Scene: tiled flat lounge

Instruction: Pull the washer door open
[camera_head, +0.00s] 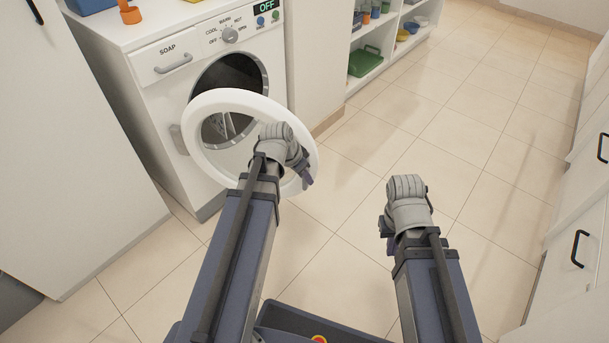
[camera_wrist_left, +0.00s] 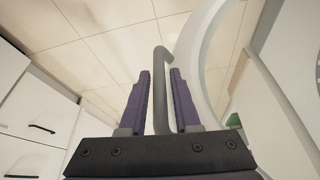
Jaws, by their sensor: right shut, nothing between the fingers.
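The washer (camera_head: 225,130) stands at upper left in the head view. Its round white door (camera_head: 204,148) is swung partway out, and the dark drum opening (camera_head: 232,72) shows behind it. My left gripper (camera_head: 304,172) is at the door's right rim. The white door rim (camera_wrist_left: 196,60) curves just right of the fingers. My right gripper (camera_head: 385,226) is shut and empty over the floor, apart from the washer.
A white cabinet (camera_head: 65,150) stands left of the washer. Open shelves (camera_head: 372,85) with a green box (camera_head: 364,62) stand at the back. Drawers with black handles (camera_head: 580,248) line the right side. Tiled floor (camera_head: 440,130) is clear between them.

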